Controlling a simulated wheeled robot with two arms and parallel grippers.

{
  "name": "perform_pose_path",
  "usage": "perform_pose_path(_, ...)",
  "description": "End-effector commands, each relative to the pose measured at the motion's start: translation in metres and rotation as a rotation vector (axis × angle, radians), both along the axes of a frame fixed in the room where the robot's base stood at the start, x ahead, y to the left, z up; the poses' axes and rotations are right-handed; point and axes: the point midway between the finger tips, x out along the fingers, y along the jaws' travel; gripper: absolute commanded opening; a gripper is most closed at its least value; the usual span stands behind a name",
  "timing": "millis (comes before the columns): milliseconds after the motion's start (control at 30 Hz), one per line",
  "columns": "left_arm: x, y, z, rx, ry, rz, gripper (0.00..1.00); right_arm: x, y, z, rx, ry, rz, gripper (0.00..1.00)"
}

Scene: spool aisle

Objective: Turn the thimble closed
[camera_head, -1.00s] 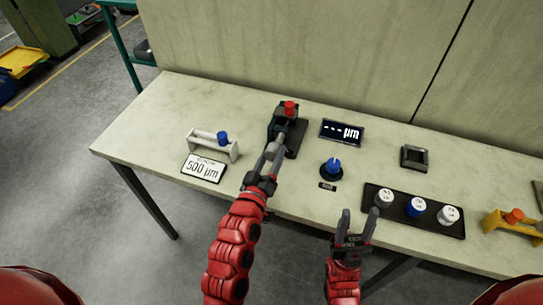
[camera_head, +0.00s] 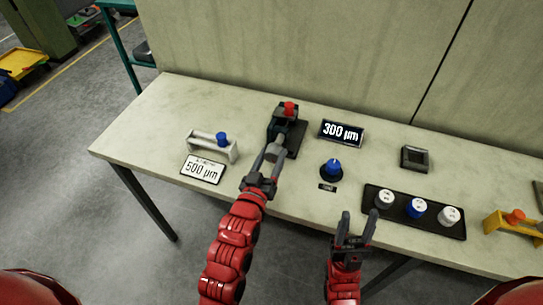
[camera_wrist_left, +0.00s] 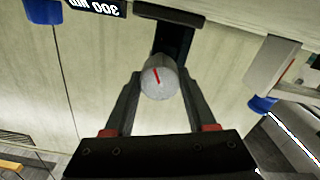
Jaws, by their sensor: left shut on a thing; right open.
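The thimble is a grey cylinder (camera_head: 276,150) at the near end of a dark device (camera_head: 284,122) with a red knob on top. In the left wrist view the thimble (camera_wrist_left: 159,80) shows its round end with a red line, tilted slightly from vertical. My left gripper (camera_head: 270,158) is shut on the thimble, one finger on each side; its fingers (camera_wrist_left: 158,92) also show in the wrist view. The display (camera_head: 342,132) behind reads 300 µm. A white card (camera_head: 203,169) reads 500 µm. My right gripper (camera_head: 358,224) is open and empty near the table's front edge.
A white holder (camera_head: 205,147) with a blue knob stands left of the device. A blue dial (camera_head: 331,169), a dark square frame (camera_head: 415,158), a black tray (camera_head: 440,230) of several capped pieces and a yellow stand (camera_head: 503,226) are to the right. The table's left end is clear.

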Motion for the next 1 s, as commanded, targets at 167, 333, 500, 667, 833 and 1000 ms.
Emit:
perform_pose_path(167,0.0,0.0,-0.003,0.002,0.008,-0.001,0.71,0.0,0.0,0.0,0.0,0.0,0.0,0.5)
perform_pose_path(333,0.0,0.0,-0.002,0.001,0.005,0.0,0.86,0.0,0.0,0.0,0.0,0.0,0.0,0.5)
perform_pose_path(500,0.0,0.0,-0.002,-0.001,0.004,0.0,0.86,0.0,0.0,0.0,0.0,0.0,0.0,0.5)
perform_pose_path(667,-0.008,0.002,-0.003,-0.001,0.004,-0.001,0.86,0.0,0.0,-0.002,0.0,0.0,0.0,0.5)
perform_pose_path(833,-0.034,0.011,-0.004,0.0,0.006,-0.001,0.86,0.0,0.0,-0.007,0.0,0.0,0.0,0.5)
perform_pose_path(1000,-0.069,0.022,0.0,0.002,0.011,-0.001,0.86,0.0,0.0,0.0,0.0,0.0,0.0,0.5)
